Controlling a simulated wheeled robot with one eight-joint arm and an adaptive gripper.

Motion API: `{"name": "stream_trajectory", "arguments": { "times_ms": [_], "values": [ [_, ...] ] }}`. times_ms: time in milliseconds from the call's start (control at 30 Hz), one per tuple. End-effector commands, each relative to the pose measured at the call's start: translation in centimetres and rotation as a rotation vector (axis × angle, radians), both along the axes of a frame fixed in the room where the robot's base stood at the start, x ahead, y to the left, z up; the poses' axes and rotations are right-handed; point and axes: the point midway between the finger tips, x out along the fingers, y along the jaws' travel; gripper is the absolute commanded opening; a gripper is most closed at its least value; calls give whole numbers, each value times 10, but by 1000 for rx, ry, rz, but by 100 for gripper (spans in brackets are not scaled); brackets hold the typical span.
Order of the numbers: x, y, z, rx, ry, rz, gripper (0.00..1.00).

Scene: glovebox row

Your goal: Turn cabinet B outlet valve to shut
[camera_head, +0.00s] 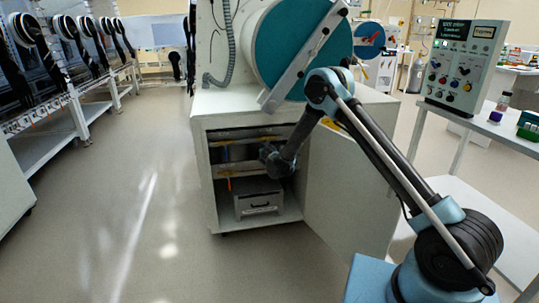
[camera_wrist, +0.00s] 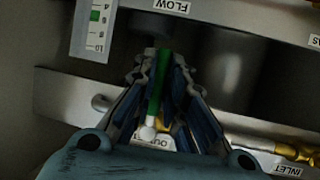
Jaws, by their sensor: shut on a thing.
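My gripper (camera_wrist: 160,68) is shut on a green lever handle (camera_wrist: 157,85) in the wrist view. The handle lies lengthwise between the two fingers. A white rounded piece (camera_wrist: 147,133) shows at its lower end. A label (camera_wrist: 155,142) reading "OUT…", partly hidden by the gripper, sits just below, upside down. The valve body is mostly hidden by the fingers. In the head view my gripper (camera_head: 271,158) reaches into the open lower compartment of the white cabinet (camera_head: 207,185), in front of the rails; the handle cannot be made out there.
The wrist view shows a scale gauge (camera_wrist: 94,28), a "FLOW" label (camera_wrist: 171,6) and brass fittings by an "INLET" label (camera_wrist: 278,170). In the head view the cabinet door (camera_head: 345,195) stands open at right, close to my arm. A drawer box (camera_head: 258,200) sits inside. Floor at left is clear.

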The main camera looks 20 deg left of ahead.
Motion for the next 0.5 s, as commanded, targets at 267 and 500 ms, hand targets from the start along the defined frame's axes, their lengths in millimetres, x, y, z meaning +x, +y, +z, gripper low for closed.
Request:
{"name": "stream_trajectory", "arguments": {
  "times_ms": [267,500],
  "values": [
    [-2,1,0,15,12,0,0],
    [-2,1,0,14,11,0,16]
  ]
}}
